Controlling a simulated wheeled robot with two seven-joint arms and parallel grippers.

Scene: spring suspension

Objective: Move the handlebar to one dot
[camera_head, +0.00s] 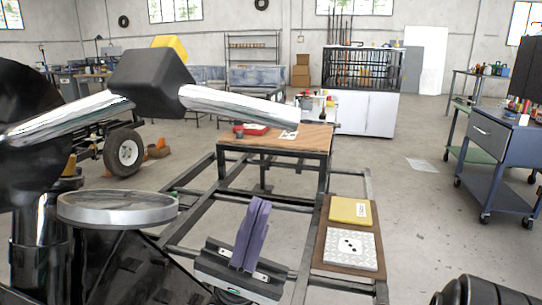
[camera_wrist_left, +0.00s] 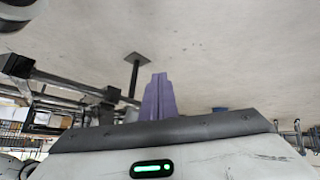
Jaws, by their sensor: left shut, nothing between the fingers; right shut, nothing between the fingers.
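A thick chrome bar (camera_head: 240,106) with a black block (camera_head: 150,80) around its middle spans the upper left of the head view, close to the camera. It may be the handlebar; I cannot tell for sure. A white patterned panel (camera_head: 350,262) with a few black dots lies on a brown board (camera_head: 322,240) at the lower right. My right gripper (camera_head: 262,202) has its purple fingers together, empty, left of the board. My left gripper (camera_wrist_left: 160,78) is shut and empty in the left wrist view, with floor behind its fingers. I do not see it in the head view.
A yellow pad (camera_head: 350,211) lies behind the white panel. A dark metal frame (camera_head: 200,228) and a wood-topped table (camera_head: 285,144) stand ahead. A round metal disc (camera_head: 118,208) is at the lower left. A blue-grey cart (camera_head: 497,150) is at the right, with open floor before it.

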